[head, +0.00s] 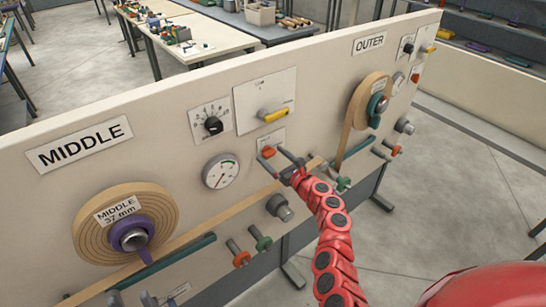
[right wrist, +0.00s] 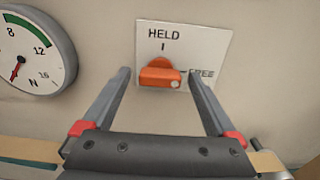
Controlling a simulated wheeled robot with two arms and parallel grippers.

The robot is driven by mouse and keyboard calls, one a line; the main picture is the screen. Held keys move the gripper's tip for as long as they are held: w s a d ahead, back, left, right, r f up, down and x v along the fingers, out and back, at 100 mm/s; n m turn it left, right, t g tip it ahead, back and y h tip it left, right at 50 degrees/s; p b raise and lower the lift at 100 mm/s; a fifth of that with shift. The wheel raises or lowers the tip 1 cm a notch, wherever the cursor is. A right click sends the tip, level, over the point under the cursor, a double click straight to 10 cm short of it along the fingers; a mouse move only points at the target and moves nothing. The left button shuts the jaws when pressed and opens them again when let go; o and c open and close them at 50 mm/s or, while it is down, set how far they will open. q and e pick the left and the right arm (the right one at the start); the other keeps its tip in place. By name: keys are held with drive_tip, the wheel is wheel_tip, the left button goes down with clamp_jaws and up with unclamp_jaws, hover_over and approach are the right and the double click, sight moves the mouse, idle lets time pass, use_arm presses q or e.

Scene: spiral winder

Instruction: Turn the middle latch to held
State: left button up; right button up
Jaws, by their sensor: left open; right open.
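The middle latch is an orange handle (right wrist: 160,77) on a white plate marked HELD at the top and FREE at the right. The handle lies crosswise, and its end with a pale dot is beside the FREE mark. In the head view the latch (head: 268,152) is on the panel, right of the round gauge. My right gripper (right wrist: 163,75) is open, with one finger on each side of the handle. Gaps show between the fingers and the handle. In the head view, two grey fingertips of my left gripper (head: 131,298) show apart at the bottom edge, with nothing between them.
A tape roll (head: 95,222) marked MIDDLE is on the panel at left, and its tape runs rightward below the latch. The gauge (head: 220,171), a black dial (head: 213,125), a yellow handle (head: 275,114) and a silver knob (head: 279,206) are near the latch.

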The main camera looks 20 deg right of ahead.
drive_tip(key=c, duration=1.4)
drive_tip(key=shift+o, duration=0.2)
drive_tip(key=shift+f+n+b, duration=0.1)
drive_tip(key=shift+n+b, duration=9)
drive_tip(key=shift+b, duration=0.6)
